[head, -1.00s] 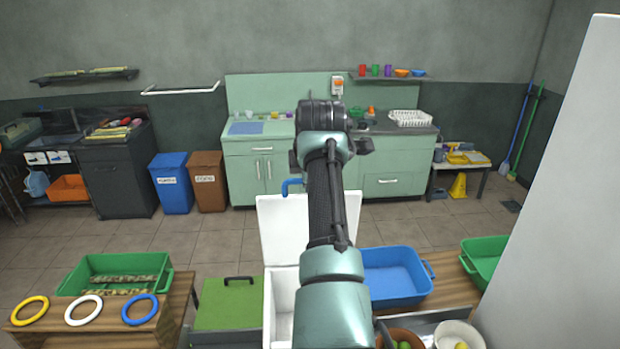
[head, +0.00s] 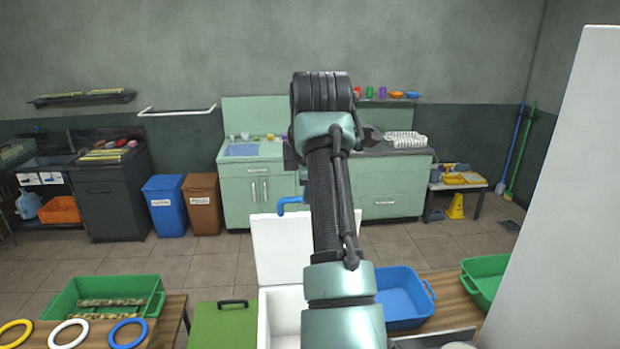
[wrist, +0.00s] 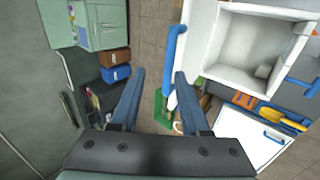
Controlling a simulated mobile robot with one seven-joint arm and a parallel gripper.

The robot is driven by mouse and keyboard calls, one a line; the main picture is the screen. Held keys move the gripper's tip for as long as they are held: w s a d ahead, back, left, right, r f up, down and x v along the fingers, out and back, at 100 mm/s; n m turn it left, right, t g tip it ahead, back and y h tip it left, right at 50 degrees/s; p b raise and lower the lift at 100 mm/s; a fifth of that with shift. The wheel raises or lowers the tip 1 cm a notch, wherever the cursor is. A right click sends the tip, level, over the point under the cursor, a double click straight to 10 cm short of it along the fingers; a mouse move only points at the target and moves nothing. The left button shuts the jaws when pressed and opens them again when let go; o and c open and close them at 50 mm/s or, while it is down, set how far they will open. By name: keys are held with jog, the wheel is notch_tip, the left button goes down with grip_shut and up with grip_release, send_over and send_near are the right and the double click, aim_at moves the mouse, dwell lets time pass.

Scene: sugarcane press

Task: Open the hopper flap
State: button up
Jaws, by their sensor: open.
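A white box (head: 282,318) stands just left of my arm with its white lid (head: 280,245) raised. A blue handle (head: 293,203) sits at the lid's upper edge and is also near my right finger in the wrist view (wrist: 174,55). A flat green panel with a black handle (head: 222,328) is left of the box. I cannot tell which of these is the hopper flap. My gripper (wrist: 157,75) is open, with no object between its fingers.
A blue tray (head: 402,300) is right of my arm. A green crate (head: 105,300) and rings (head: 128,333) are at left. A large white panel (head: 560,200) borders the right side. Open floor (head: 220,262) lies towards the back counters.

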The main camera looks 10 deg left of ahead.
jog(key=b+v, duration=0.2)
jog(key=v, duration=0.5)
jog(key=shift+s+r+b, duration=0.25)
jog(key=shift+r+b, duration=0.05)
jog(key=shift+d, duration=0.15)
